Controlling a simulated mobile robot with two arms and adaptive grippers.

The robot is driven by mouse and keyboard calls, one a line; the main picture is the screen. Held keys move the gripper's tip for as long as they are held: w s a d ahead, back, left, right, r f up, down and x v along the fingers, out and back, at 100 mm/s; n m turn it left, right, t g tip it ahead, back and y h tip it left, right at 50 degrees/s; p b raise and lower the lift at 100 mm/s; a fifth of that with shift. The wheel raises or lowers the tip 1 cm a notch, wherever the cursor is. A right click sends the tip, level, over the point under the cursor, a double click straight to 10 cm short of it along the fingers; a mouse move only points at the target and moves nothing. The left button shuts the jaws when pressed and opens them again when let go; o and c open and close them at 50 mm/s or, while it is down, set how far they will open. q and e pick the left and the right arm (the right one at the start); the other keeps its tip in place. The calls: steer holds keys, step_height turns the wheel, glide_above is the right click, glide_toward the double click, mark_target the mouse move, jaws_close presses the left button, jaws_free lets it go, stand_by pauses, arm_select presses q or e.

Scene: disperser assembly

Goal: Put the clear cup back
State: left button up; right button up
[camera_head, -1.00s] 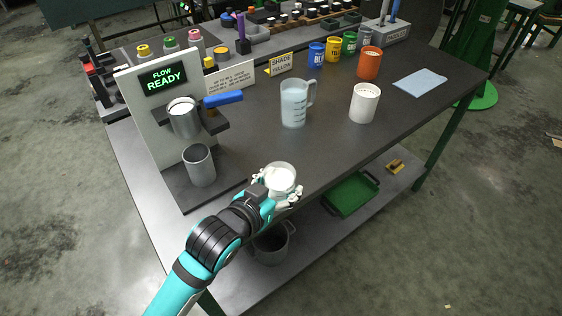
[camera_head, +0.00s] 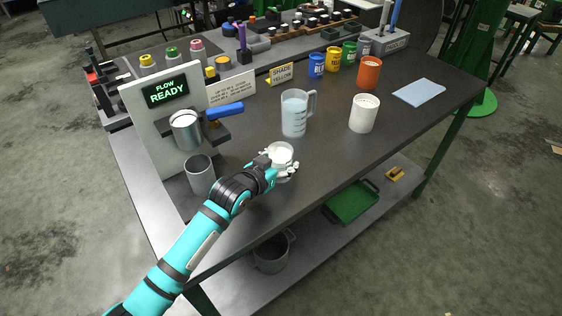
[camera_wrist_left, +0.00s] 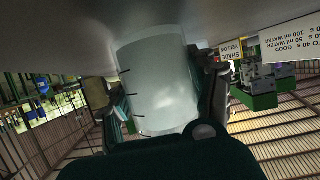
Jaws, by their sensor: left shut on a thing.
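The clear cup (camera_head: 281,153) holds something white and stands upright in my left gripper (camera_head: 282,170), near the front edge of the dark table. In the left wrist view the cup (camera_wrist_left: 158,85) fills the middle, with dark tick marks on its side. My left gripper's fingers (camera_wrist_left: 165,90) are on both sides of it, shut on it. The cup's base is close to the tabletop; I cannot tell whether it touches. My right gripper is not in view.
A clear jug (camera_head: 294,114) stands behind the cup. A white container (camera_head: 363,115) is to the right. The dispenser (camera_head: 165,130) with a grey beaker (camera_head: 200,175) is on the left. The tabletop (camera_head: 330,150) right of the cup is clear.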

arm_select(q)
steer(key=shift+f, duration=0.25)
steer(key=o, duration=1.4)
steer(key=shift+o, duration=0.2)
steer(key=shift+s+a+r, duration=0.1)
steer(key=shift+s+r, duration=0.05)
steer(key=v, duration=1.1)
steer(key=shift+s+a+r, duration=0.1)
steer(key=shift+s+r, duration=0.1)
steer(key=shift+s, duration=0.05)
